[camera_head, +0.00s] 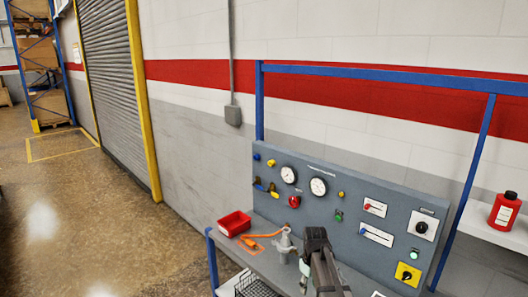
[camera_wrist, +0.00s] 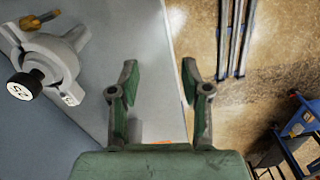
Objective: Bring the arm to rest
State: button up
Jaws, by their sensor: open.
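My gripper (camera_wrist: 157,82) is open in the wrist view, with its two green-and-grey fingers spread and nothing between them. It is over the edge of a grey bench, with the floor beyond. My dark arm shows at the bottom of the head view, at the front of the bench (camera_head: 262,262). A grey metal fitting with arms (camera_wrist: 62,55) is left of my fingers in the wrist view, apart from them. It carries a black knob with a white numbered face (camera_wrist: 20,90) and a brass piece (camera_wrist: 40,20). The fitting also shows in the head view (camera_head: 285,243).
A grey control panel (camera_head: 335,240) with gauges, buttons and switches stands behind the bench. A red bin (camera_head: 235,223) and an orange item (camera_head: 262,235) lie left of the fitting. A blue frame (camera_head: 375,75) rises above. A red bottle (camera_head: 504,211) stands on the right shelf. The floor at left is clear.

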jog(key=s+f+m+g+b, duration=0.2)
jog(key=s+f+b, duration=0.1)
jog(key=s+f, duration=1.1)
jog(key=s+f+m+g+b, duration=0.2)
jog(key=s+f+b, duration=0.2)
jog(key=s+f, duration=1)
jog(key=s+f+m+g+b, duration=0.2)
jog(key=s+f, duration=1.2)
jog(key=s, duration=0.9)
jog(key=shift+s+d+f+m+g+b, duration=0.15)
jog(key=shift+s+d+m+g+b, duration=0.2)
jog(key=shift+b, duration=0.45)
jog(key=shift+w, duration=0.1)
